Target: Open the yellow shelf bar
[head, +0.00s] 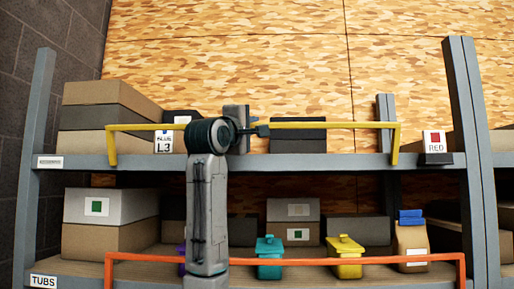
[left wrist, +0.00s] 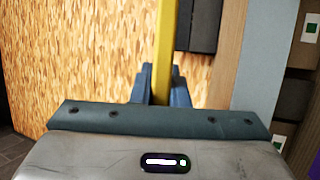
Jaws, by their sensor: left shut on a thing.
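The yellow shelf bar (head: 345,125) runs across the front of the upper shelf, with its two ends bent down to the shelf edge. My left gripper (head: 262,130) is at the middle of the bar, its arm rising from below. In the left wrist view the yellow bar (left wrist: 164,45) runs down between the two blue-grey fingers (left wrist: 163,88), which are shut on it. My arm and wrist hide part of the bar in the head view. My right gripper is in neither view.
Stacked boxes (head: 104,92) and dark boxes (head: 297,138) stand behind the bar. A red-labelled box (head: 434,142) sits right of it. Below, an orange bar (head: 385,259) crosses the lower shelf before teal (head: 269,248) and yellow (head: 345,248) tubs. Grey uprights (head: 468,150) flank the shelf.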

